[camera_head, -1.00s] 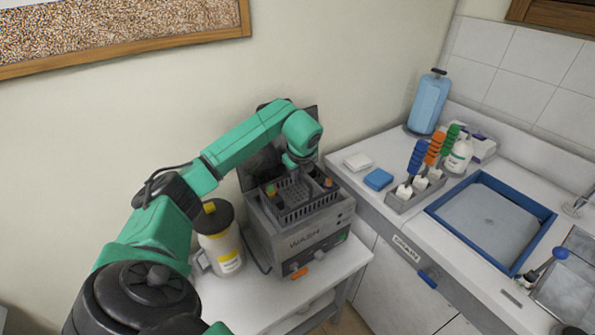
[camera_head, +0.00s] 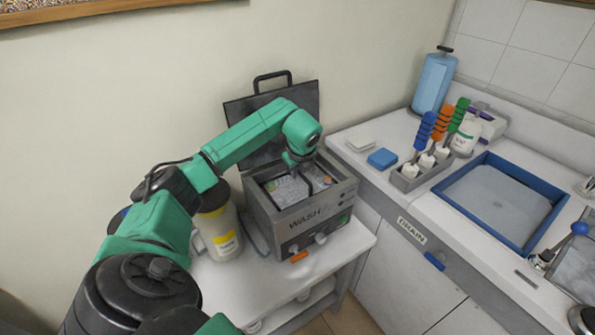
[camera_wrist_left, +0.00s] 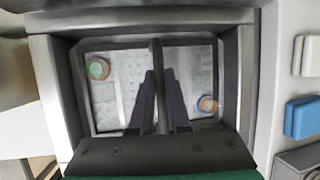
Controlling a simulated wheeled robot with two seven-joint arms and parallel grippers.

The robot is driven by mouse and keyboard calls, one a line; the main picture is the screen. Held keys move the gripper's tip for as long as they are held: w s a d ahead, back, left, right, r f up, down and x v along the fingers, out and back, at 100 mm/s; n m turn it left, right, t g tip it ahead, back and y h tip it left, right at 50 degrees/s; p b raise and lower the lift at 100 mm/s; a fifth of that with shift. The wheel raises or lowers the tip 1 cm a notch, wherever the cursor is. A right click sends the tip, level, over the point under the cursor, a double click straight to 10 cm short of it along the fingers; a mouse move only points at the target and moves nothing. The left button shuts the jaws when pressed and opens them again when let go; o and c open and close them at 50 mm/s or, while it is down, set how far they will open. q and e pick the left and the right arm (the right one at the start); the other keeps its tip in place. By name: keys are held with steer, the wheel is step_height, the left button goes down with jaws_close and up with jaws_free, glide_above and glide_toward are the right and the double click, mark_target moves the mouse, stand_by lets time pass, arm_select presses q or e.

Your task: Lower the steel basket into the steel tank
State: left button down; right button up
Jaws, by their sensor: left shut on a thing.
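The steel tank (camera_head: 303,222) is a grey box marked WASH on a white table, with its dark lid (camera_head: 262,115) tipped open behind it. The steel basket (camera_head: 318,180) is down inside the tank, with its rim below the tank's rim; it also shows in the left wrist view (camera_wrist_left: 128,83). My left gripper (camera_head: 293,171) points down over the tank, shut on the basket's dark centre handle (camera_wrist_left: 156,58). Whether the basket touches the tank floor is hidden. My right gripper is out of view.
A white jug (camera_head: 220,238) with a yellow label stands left of the tank. On the counter at right are a blue sponge (camera_head: 382,158), a rack of brushes (camera_head: 421,172) and a blue-rimmed drain tray (camera_head: 548,222). Wall stands behind.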

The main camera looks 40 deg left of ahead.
arm_select(q)
steer(key=shift+f, duration=0.1)
steer(key=shift+f+b, duration=1.05)
steer(key=shift+f, duration=0.1)
steer(key=c, duration=0.8)
jaws_free()
steer(key=b+v, duration=0.1)
steer(key=v, duration=1.3)
steer(key=shift+s+r, duration=0.15)
steer(key=shift+r, duration=0.15)
